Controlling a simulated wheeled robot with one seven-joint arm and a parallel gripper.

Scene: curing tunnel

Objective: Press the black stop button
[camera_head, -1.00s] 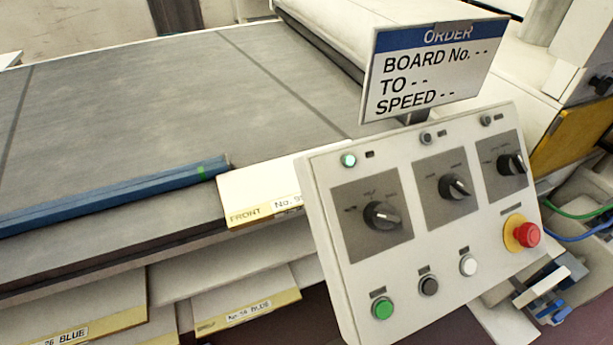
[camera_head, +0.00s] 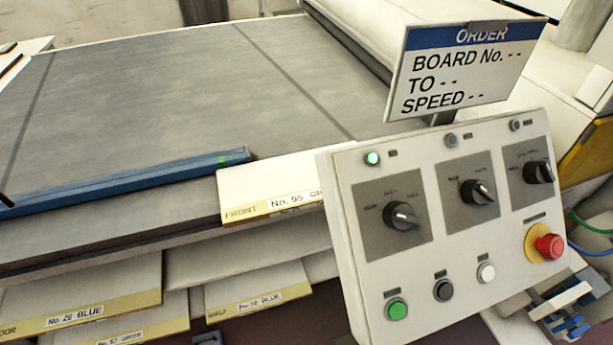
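The black stop button (camera_head: 443,290) is a small round dark button low on the tilted white control panel (camera_head: 345,215). It sits between a green button (camera_head: 396,309) on its left and a white button (camera_head: 486,273) on its right. A small label plate is above it. Nothing touches or covers it. My gripper is not in view.
A red mushroom button (camera_head: 549,246) on a yellow base is at the panel's right. Three dark rotary knobs and a lit green lamp (camera_head: 372,158) are above. An order sign (camera_head: 465,70) stands behind. A blue bar (camera_head: 130,180) lies on the grey belt (camera_head: 190,95). Labelled boards are below.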

